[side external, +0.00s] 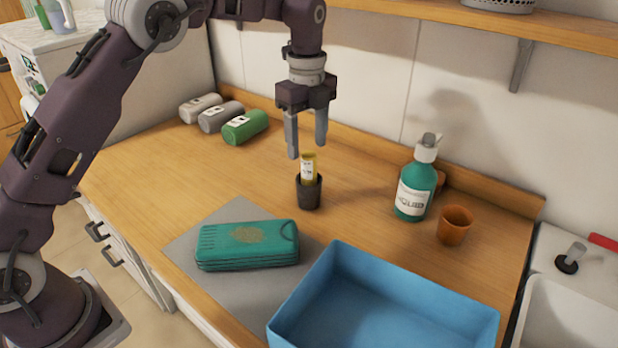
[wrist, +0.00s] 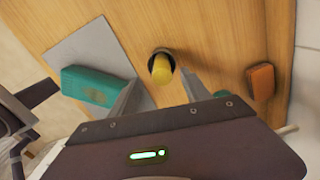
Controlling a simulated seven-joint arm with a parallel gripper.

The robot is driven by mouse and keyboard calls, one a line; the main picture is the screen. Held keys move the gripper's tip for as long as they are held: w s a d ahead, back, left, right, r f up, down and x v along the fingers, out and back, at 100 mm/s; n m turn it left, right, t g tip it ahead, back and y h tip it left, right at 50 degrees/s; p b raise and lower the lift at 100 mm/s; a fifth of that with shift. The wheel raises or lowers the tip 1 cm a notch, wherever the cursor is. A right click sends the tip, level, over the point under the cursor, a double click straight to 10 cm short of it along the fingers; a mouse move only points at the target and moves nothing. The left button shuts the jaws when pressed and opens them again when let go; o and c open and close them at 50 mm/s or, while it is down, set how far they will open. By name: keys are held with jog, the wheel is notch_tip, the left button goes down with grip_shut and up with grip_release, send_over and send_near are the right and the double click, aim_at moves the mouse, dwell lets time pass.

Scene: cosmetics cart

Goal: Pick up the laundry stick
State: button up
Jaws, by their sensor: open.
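The laundry stick looks to be the small yellow tube with a white label (side external: 308,168), standing upright in a dark round cup (side external: 308,194) on the wooden counter. Its lower part is hidden in the cup. In the wrist view the yellow stick (wrist: 161,70) shows from above, with the dark cup rim (wrist: 158,52) around it. My gripper (side external: 307,148) is open and empty, pointing down, with its fingertips just above the top of the stick. In the wrist view my gripper's fingers (wrist: 160,95) lie to either side of and below the stick.
A teal case (side external: 248,244) lies on a grey mat (side external: 190,240). A blue bin (side external: 400,300) stands in front. A green pump bottle (side external: 413,195) and an orange cup (side external: 454,225) are at right. Green (side external: 245,127) and grey (side external: 220,117) rolls lie behind left. A shelf (side external: 540,28) is above.

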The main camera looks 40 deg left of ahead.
aim_at(309, 165)
notch_tip(309, 165, down, 6)
jog(key=shift+w+d+f, duration=0.1)
jog(key=shift+d+f, duration=0.05)
jog(key=shift+f, duration=0.1)
grip_shut()
